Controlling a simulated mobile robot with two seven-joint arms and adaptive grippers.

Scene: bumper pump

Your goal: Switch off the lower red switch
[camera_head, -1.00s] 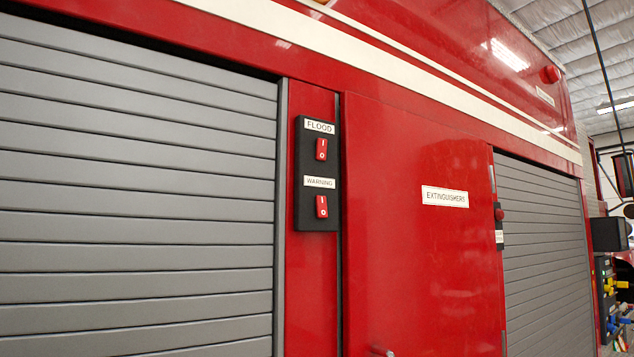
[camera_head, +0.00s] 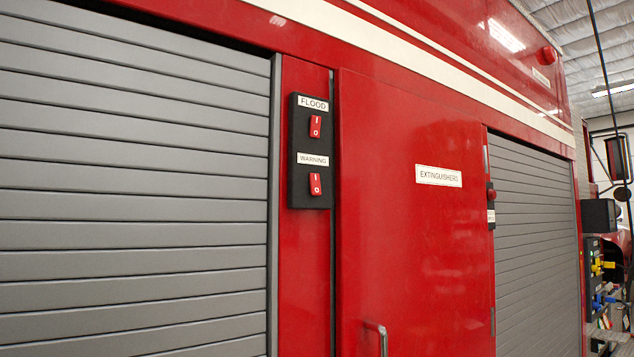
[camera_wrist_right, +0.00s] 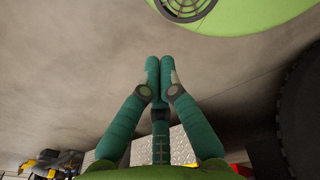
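The lower red switch (camera_head: 315,184) sits under a WARNING label (camera_head: 313,159) on a black panel (camera_head: 300,140) in the head view. It is a rocker marked I at the top and O at the bottom. Which side is pressed in is too small to tell. The upper red switch (camera_head: 316,127) sits above it under a FLOOD label (camera_head: 313,103). My right gripper (camera_wrist_right: 160,64) shows only in the right wrist view, its green fingers together and empty, away from the panel. My left gripper is not in view.
The panel is on a red truck side between a grey roller shutter (camera_head: 130,190) and a red EXTINGUISHERS door (camera_head: 410,240) with a metal handle (camera_head: 377,335). A second shutter (camera_head: 535,230) is further right. The right wrist view shows grey floor (camera_wrist_right: 80,70) and a dark tyre-like shape (camera_wrist_right: 302,110).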

